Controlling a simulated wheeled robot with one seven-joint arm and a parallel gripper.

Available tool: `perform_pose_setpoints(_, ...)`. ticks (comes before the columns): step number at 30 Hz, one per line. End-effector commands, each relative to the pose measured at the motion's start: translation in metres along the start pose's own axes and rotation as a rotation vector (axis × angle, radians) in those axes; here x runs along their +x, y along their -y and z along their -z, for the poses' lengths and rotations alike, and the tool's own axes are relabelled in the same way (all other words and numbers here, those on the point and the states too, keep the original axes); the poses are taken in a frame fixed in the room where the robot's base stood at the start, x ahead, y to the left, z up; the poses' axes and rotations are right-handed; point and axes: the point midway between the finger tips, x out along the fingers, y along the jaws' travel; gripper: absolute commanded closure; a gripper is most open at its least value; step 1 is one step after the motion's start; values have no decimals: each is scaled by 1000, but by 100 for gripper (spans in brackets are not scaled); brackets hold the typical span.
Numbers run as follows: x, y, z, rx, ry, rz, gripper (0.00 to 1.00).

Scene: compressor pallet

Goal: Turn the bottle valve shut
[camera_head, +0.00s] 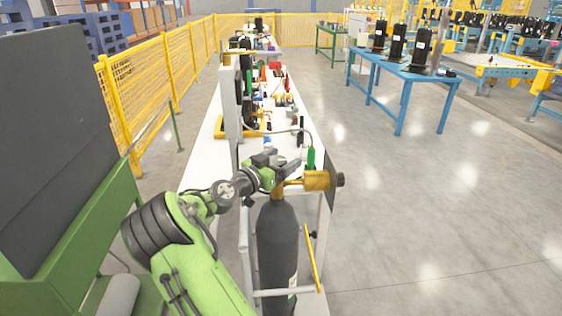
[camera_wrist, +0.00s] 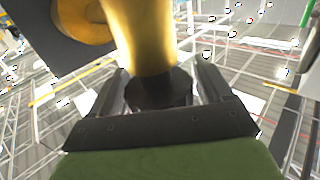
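A dark grey gas bottle (camera_head: 278,245) stands upright at the near end of the white bench. A brass valve (camera_head: 316,181) sits on top, with a black round part (camera_head: 340,180) at its right end. My gripper (camera_head: 277,174) is at the valve's left side. In the wrist view, the brass valve body (camera_wrist: 140,35) fills the upper middle. A dark round knob (camera_wrist: 158,90) lies between the two fingers of my gripper (camera_wrist: 160,78). The fingers stand apart on either side of it, with a narrow gap visible at the right. Finger contact on the left is unclear.
The white bench (camera_head: 205,150) runs away from me, crowded with tools and small parts. A yellow mesh fence (camera_head: 140,85) stands to the left. A blue table (camera_head: 405,72) with black cylinders is at the right. The grey floor right of the bottle is clear.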

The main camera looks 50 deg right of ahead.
Motion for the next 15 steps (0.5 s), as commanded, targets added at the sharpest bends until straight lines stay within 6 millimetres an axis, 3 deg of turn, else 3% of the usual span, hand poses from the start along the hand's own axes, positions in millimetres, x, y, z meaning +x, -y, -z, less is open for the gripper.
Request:
perform_pose_setpoints(10, -5, 1, -1, -2, 3, 3, 17)
perform_pose_setpoints(15, -41, 2, -1, -3, 4, 8, 17)
